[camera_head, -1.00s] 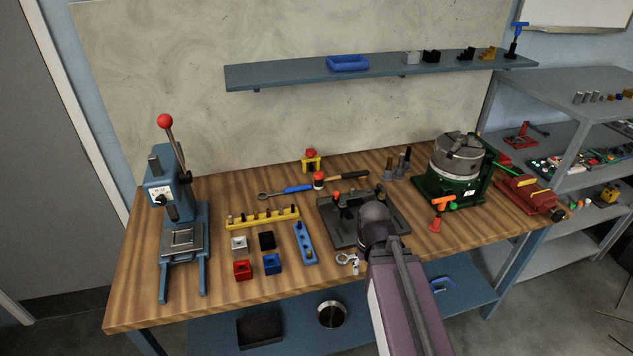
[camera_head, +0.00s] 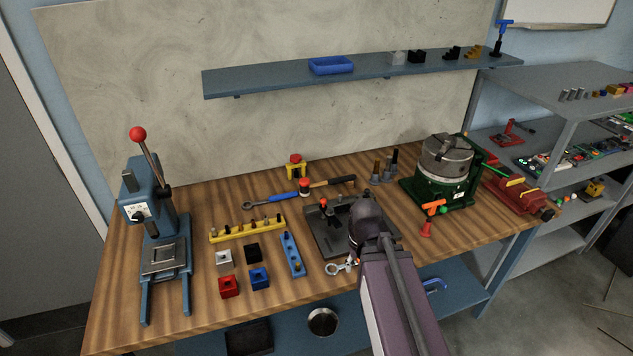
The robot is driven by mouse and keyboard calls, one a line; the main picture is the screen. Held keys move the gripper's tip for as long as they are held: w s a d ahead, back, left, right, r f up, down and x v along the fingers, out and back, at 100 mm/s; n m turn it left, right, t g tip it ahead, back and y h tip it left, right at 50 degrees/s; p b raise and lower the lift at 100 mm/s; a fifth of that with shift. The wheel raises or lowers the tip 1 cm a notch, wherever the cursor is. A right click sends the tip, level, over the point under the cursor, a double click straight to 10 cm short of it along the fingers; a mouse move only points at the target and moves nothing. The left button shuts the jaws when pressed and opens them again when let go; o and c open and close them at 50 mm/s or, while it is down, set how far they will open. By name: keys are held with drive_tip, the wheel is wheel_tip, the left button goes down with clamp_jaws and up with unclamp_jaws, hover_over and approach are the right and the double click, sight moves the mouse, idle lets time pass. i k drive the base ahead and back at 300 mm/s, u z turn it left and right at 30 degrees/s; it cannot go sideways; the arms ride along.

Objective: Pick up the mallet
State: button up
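The mallet (camera_head: 305,188) lies on the wooden workbench, toward the back middle. Its small head is red and white, and its brown and black handle points right. It lies beside the blue-handled wrench (camera_head: 277,199); I cannot tell whether they touch. My arm reaches in from the lower right, and its dark wrist joint stands in front of the black fixture plate, to the right of and nearer than the mallet. The mallet rests on the bench, apart from the visible part of my arm.
The black fixture plate (camera_head: 322,240) lies between the mallet and the bench front. A yellow-and-red part (camera_head: 296,167) stands behind the mallet. A yellow strip (camera_head: 246,230) lies at its left. A green chuck unit (camera_head: 437,190) stands right and a blue press (camera_head: 151,215) left.

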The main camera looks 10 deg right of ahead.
sight(305, 185)
drive_tip(key=i, duration=0.85)
drive_tip(key=u, duration=0.05)
